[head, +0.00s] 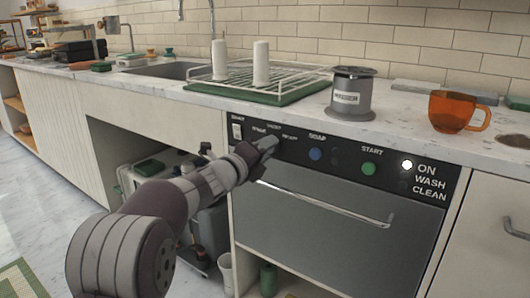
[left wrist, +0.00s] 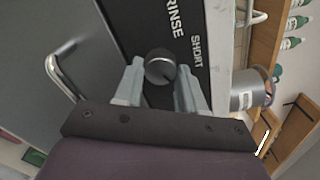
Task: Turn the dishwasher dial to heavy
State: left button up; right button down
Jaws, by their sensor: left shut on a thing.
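The dishwasher (head: 320,222) has a black control panel with labels that include RINSE, HEAVY, SOAP and START. Its dial, a dark round knob (left wrist: 160,66), sits between the fingers of my left gripper (left wrist: 159,84) in the left wrist view, below the words RINSE and SHORT. My left gripper also shows in the head view (head: 265,145), at the left part of the panel, where it hides the dial. It is shut on the dial. The mark the dial points to cannot be read clearly. My right gripper is not in view.
A long door handle (head: 335,203) runs below the panel. An open bay with containers (head: 150,170) lies left of the dishwasher.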

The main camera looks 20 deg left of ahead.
pick_arm(q)
jog(key=shift+f, duration=0.1)
jog(key=o, duration=1.1)
jog(key=shift+c, duration=0.2)
jog(key=p+v, duration=0.3)
jog(key=v, duration=0.9)
jog(key=shift+s, duration=0.35)
jog(key=shift+a, duration=0.15)
